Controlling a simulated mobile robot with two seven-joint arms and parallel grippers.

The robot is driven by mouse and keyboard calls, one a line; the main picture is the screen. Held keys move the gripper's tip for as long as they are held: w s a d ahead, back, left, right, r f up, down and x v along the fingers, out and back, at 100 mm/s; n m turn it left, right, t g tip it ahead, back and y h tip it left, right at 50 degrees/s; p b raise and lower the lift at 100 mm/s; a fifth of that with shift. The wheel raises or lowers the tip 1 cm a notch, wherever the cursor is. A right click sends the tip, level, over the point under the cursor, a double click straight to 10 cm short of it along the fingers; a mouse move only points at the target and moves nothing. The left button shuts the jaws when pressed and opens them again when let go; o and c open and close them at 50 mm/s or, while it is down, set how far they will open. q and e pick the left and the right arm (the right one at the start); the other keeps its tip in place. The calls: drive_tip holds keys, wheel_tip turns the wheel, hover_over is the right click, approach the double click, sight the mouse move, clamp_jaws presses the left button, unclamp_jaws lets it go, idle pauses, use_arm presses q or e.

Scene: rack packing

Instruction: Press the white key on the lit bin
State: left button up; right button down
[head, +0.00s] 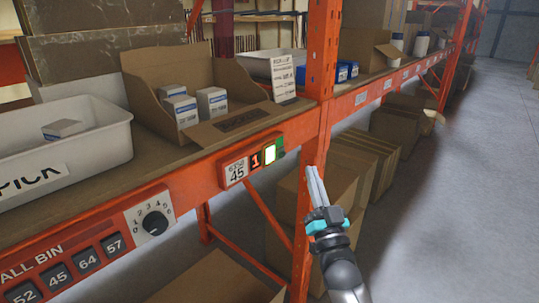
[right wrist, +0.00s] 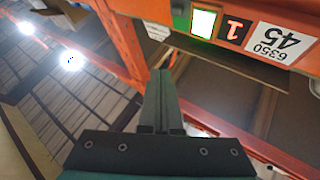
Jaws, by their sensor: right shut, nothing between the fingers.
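The lit white key (head: 269,153) sits in a green-edged unit on the orange shelf beam, right of a glowing red digit 1 (head: 255,161) and a label reading 45 (head: 236,172). Above it on the shelf is an open cardboard bin (head: 188,70) with several small white-and-blue boxes. My right gripper (head: 312,168) is shut and empty, its fingertips to the right of the key and apart from it. In the right wrist view the key (right wrist: 203,23) is above and right of the fingertips (right wrist: 161,73). My left gripper is out of view.
An orange upright post (head: 318,100) stands close to the key and my right fingers. A numbered dial (head: 154,222) is on the beam at the lower left. A white PICK tub (head: 80,150) is on the shelf. Cardboard boxes (head: 345,172) stand below. The aisle floor at right is clear.

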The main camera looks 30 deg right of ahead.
drive_tip(key=b, duration=0.3)
approach(274, 150)
wheel_tip(274, 150, up, 3)
drive_tip(key=w+d, duration=0.2)
drive_tip(key=w, duration=0.1)
drive_tip(key=shift+w+b, duration=0.4)
drive_tip(key=shift+w, duration=0.05)
drive_tip(key=shift+w+a, duration=0.1)
idle(1.3)
drive_tip(key=shift+w+a, duration=0.1)
drive_tip(key=shift+w, duration=0.2)
drive_tip(key=shift+w+a+b, duration=0.2)
drive_tip(key=shift+w+b, duration=0.15)
idle(0.7)
idle(0.3)
drive_tip(key=shift+s+d+f+p, duration=0.1)
drive_tip(key=shift+s+d+p, duration=0.25)
drive_tip(key=shift+s+p, duration=0.35)
drive_tip(key=shift+s, duration=0.15)
